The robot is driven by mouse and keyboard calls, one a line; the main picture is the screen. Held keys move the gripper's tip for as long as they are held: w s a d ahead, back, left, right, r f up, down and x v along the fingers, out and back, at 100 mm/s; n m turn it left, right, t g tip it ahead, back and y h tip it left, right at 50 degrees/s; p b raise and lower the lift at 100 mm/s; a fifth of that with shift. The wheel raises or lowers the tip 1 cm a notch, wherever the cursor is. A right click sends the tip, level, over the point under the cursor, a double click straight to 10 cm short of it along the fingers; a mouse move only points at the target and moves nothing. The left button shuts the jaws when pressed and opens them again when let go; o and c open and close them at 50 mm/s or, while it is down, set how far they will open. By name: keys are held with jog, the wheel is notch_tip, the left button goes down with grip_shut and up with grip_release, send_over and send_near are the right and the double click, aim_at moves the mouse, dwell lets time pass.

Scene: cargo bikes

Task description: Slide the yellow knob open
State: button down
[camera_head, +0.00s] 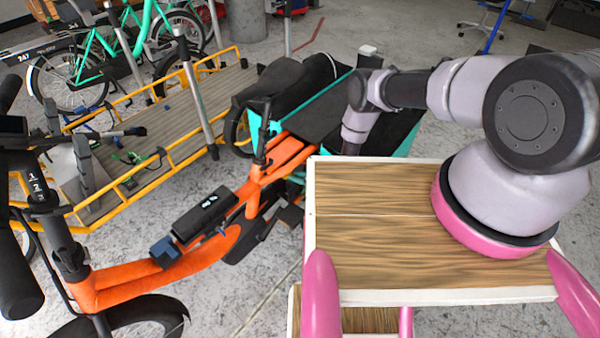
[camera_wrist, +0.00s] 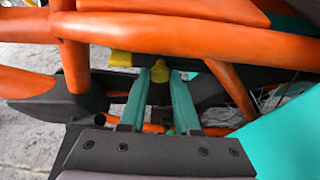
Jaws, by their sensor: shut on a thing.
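In the wrist view my gripper (camera_wrist: 166,76) reaches in under the orange bike frame (camera_wrist: 200,38), its two teal fingers nearly parallel with a narrow gap. The yellow knob (camera_wrist: 176,77) is small and rounded and sits at the fingertips, which are shut on it. A flat yellow piece (camera_wrist: 135,60) runs just beyond the tips, below the orange tube. Part of the knob is hidden by the fingers. In the head view the gripper and knob are hidden behind my arm and the bike.
An orange cargo bike (camera_head: 220,235) with a teal box (camera_head: 400,165) stands ahead. A yellow-railed cargo bed (camera_head: 160,120) is at left. In the wrist view, orange tubes, dark bike parts and a teal panel (camera_wrist: 280,140) closely surround the gripper.

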jog(key=shift+s+a, duration=0.15)
jog(key=shift+s, duration=0.05)
jog(key=c, duration=0.6)
grip_release()
jog(key=v, duration=1)
jog(key=shift+s+d+r, duration=0.2)
jog(key=shift+d+r, duration=0.05)
jog(key=shift+d, duration=0.05)
